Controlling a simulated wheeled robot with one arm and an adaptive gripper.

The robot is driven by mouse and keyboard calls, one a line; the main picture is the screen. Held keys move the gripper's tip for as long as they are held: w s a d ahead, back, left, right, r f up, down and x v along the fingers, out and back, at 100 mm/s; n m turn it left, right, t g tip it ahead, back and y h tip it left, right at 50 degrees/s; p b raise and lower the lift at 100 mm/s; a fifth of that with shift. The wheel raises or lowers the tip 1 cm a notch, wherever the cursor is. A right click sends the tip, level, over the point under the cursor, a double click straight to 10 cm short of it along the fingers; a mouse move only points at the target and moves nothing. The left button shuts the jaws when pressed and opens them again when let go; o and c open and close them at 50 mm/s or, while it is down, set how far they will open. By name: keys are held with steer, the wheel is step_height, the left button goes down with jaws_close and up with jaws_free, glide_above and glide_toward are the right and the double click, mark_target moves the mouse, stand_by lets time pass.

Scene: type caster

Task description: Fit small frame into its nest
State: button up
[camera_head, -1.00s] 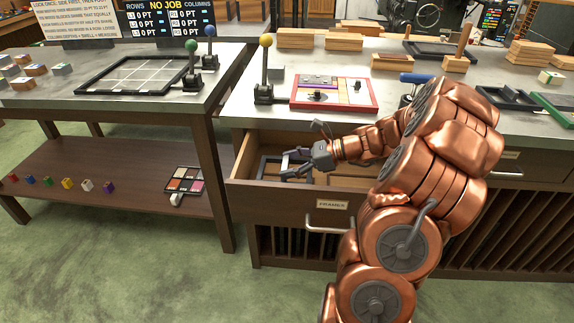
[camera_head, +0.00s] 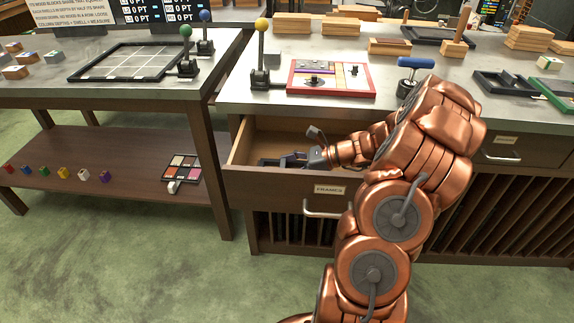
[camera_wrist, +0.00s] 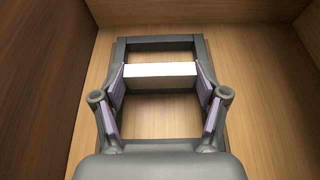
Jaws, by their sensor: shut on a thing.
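The small frame is a dark rectangle (camera_wrist: 160,43) with a pale bar across its middle, seen in the wrist view just above or on the wooden drawer floor. In the head view its dark edge (camera_head: 268,162) shows inside the open drawer. My gripper (camera_wrist: 161,88) is shut on the frame, its purple pads at the two ends of the pale bar. In the head view my gripper (camera_head: 297,160) reaches low into the drawer (camera_head: 285,188). I cannot make out a nest outline clearly, nor whether the frame touches the floor.
The drawer's front carries a label (camera_head: 329,190) and a handle (camera_head: 325,213). A red-edged panel (camera_head: 331,78), a yellow-knobbed lever (camera_head: 261,52) and a blue-handled tool (camera_head: 414,66) stand on the counter above.

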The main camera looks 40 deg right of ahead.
steer(key=o, duration=1.8)
steer(key=v, duration=1.2)
steer(key=shift+r, duration=0.1)
